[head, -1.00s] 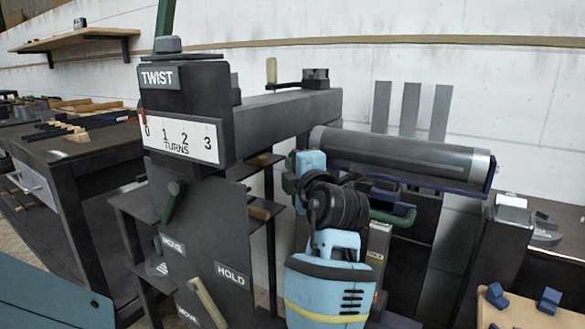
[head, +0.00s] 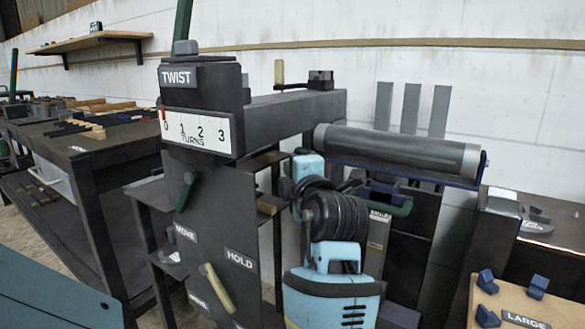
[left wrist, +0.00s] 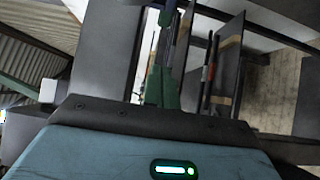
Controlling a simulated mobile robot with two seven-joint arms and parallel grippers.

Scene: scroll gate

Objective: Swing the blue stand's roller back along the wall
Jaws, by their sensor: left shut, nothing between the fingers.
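In the head view the grey roller (head: 400,148) lies nearly level at the right, in front of the white wall. Its dark blue bracket (head: 480,170) shows along its underside and at its right end. My left arm comes up through the middle, light blue with a black ribbed joint. Its green gripper (head: 400,207) appears just below the roller, partly hidden; contact with the bracket cannot be told. In the left wrist view the green fingers (left wrist: 163,85) are shut and empty. The roller cannot be made out there. My right gripper is not in view.
A dark post (head: 205,125) with TWIST, MOVE and HOLD labels and a turns scale stands left of my arm. A dark beam (head: 285,110) runs right from it. Three grey uprights (head: 411,108) stand behind the roller. A bench (head: 95,155) is at left, a wooden board (head: 510,305) at lower right.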

